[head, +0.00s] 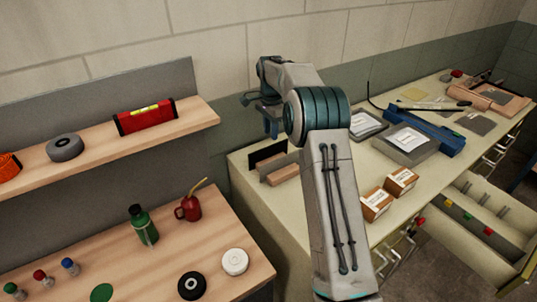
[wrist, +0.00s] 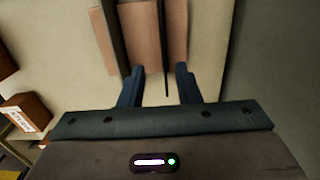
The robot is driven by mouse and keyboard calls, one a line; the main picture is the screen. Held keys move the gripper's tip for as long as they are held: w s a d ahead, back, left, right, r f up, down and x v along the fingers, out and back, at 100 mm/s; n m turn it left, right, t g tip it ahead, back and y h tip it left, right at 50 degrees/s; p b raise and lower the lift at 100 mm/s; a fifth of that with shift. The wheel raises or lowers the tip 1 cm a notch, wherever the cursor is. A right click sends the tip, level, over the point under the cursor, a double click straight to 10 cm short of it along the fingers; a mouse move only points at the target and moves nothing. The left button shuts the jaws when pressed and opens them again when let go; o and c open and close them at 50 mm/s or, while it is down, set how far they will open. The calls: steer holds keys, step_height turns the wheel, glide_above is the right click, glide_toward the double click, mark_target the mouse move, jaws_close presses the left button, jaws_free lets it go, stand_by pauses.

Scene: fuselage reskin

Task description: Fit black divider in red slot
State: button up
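The black divider (head: 268,153) stands on edge in a wooden holder (head: 284,174) at the left end of the workbench in the head view. In the wrist view the divider (wrist: 163,45) is a thin dark strip seen edge-on between wooden pieces. My gripper (head: 271,128) is above the holder, pointing down. In the wrist view its fingers (wrist: 159,84) are spread, with the divider's near end between them and a gap on each side. The open drawer (head: 505,254) at the right has a red mark (head: 449,202) inside; the slot itself is too small to make out.
Green (head: 468,216) and yellow (head: 488,231) marks sit beside the red one. Two small boxes (head: 377,204) and a grey case (head: 408,143) stand on the bench, with a blue tool (head: 437,137) behind. A shelf (head: 103,151) and side table (head: 231,212) are at left.

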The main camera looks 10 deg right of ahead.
mark_target(269, 147)
steer(key=shift+w+a+f+p, duration=0.15)
steer(key=shift+f+p, duration=0.4)
steer(key=shift+f, duration=1.35)
steer(key=shift+a+f+p, duration=0.1)
steer(key=shift+f+p, duration=0.4)
steer(key=shift+f, duration=1.4)
jaws_close()
